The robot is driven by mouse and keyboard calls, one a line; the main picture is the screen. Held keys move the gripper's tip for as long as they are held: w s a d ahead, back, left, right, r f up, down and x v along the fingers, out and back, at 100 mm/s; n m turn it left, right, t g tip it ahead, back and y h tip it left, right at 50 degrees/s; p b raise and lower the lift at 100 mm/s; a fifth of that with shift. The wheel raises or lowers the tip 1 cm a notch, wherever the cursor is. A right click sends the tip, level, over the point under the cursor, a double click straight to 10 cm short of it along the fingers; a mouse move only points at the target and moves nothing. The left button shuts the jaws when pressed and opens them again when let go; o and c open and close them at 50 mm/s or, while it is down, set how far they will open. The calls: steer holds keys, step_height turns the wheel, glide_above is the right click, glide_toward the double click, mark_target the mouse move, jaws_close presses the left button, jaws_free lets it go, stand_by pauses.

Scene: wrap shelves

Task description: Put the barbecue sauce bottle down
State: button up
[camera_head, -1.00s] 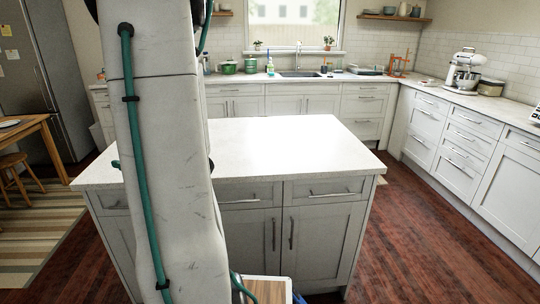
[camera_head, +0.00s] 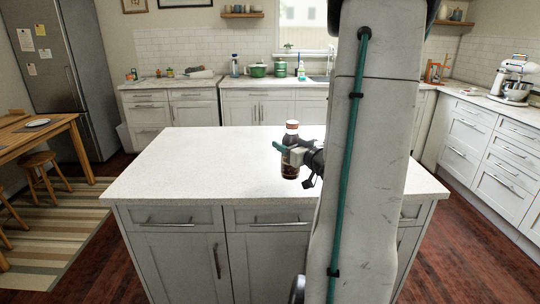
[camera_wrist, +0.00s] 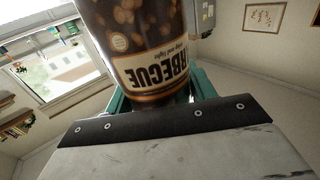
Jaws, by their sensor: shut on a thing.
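The barbecue sauce bottle (camera_head: 291,165) is dark brown with a reddish cap and shows upright in the head view, over the island's white countertop (camera_head: 180,170). My gripper (camera_head: 286,148), with green fingers, is shut on its upper-middle part. In the wrist view the bottle (camera_wrist: 148,55) fills the top centre, with its "BARBECUE" label upside down between the green fingers. Whether its base touches the countertop I cannot tell.
The island top around the bottle is bare. My arm hides its right part. Back counters hold a green pot (camera_head: 258,70) and other items; a mixer (camera_head: 514,80) stands at right. A wooden table (camera_head: 50,135) is at left.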

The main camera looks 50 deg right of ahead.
steer(key=w+d+f, duration=0.1)
steer(key=w+f, duration=0.3)
steer(key=w, duration=0.7)
steer(key=shift+w+d+f, duration=0.2)
steer(key=shift+w+f, duration=0.05)
steer(key=shift+w, duration=0.15)
steer(key=shift+f, duration=0.1)
steer(key=o, duration=1.4)
steer(key=shift+f, duration=0.1)
